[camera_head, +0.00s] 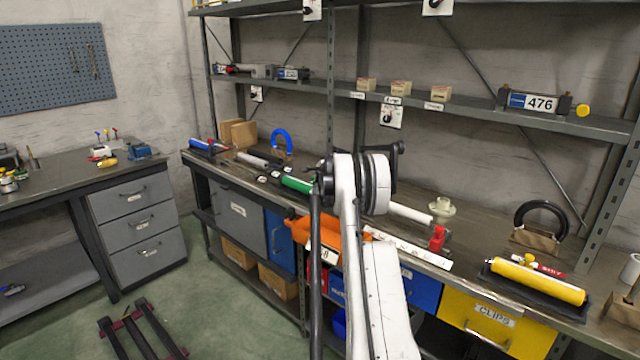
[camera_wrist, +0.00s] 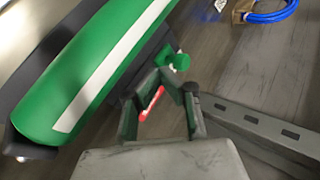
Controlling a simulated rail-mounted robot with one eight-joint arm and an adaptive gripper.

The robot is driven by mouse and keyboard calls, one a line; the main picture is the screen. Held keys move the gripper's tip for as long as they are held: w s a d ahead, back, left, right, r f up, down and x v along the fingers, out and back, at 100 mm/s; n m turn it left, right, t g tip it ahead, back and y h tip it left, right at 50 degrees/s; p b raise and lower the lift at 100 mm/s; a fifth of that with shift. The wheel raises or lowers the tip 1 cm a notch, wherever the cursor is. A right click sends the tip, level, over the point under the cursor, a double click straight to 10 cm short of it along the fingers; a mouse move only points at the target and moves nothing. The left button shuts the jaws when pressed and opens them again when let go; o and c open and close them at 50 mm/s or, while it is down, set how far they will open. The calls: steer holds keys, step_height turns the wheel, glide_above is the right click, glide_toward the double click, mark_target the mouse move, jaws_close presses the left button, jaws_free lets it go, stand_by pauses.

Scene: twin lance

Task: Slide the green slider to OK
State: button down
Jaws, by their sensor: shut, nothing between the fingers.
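A green cylinder (camera_head: 298,184) lies on the long workbench, partly hidden by my arm. In the wrist view the green cylinder (camera_wrist: 90,70) is large at the upper left, with a white stripe along it. A small green knob (camera_wrist: 180,62) sticks out beside its dark base, and I take it for the slider. My gripper (camera_wrist: 172,82) is shut and empty, its fingertips just below the knob; I cannot tell whether they touch it. A thin red mark (camera_wrist: 151,103) shows between the fingers. No OK label is readable.
A slotted grey rail (camera_wrist: 255,122) lies right of the gripper, and a blue ring (camera_wrist: 268,12) is beyond. On the bench are a yellow cylinder (camera_head: 538,280), a red piece (camera_head: 437,239) and a black ring (camera_head: 541,212). Shelf posts (camera_head: 331,90) rise behind.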

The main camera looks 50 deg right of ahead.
steer(key=v, duration=1.1)
steer(key=shift+s+f, duration=0.2)
steer(key=shift+f, duration=0.15)
steer(key=shift+a, duration=0.25)
steer(key=w+a+r+n+y, duration=0.1)
steer(key=a+r+n, duration=0.25)
steer(key=a, duration=0.75)
steer(key=w+a+r+n, duration=0.15)
steer(key=a+r, duration=0.35)
steer(key=a, duration=0.5)
steer(key=w+a+r+n+y, duration=0.1)
steer(key=a+r+n, duration=0.25)
steer(key=a, duration=0.75)
steer(key=s+a+r+n, duration=0.1)
steer(key=s+a+n, duration=0.15)
steer(key=a, duration=0.45)
steer(key=s+a+r+n+y, duration=0.1)
steer(key=s+a+r, duration=0.15)
steer(key=a, duration=0.45)
steer(key=s+a+n, duration=0.2)
steer(key=s+a, duration=0.1)
steer(key=a, duration=0.5)
steer(key=s+a+f+n, duration=0.4)
steer(key=s+a+n, duration=0.1)
steer(key=s+a, duration=0.5)
steer(key=s+a+f+n+g+y, duration=0.1)
steer(key=s+a+f+n, duration=0.4)
steer(key=s+a, duration=0.6)
steer(key=s, duration=0.3)
steer(key=shift+f+y, duration=0.3)
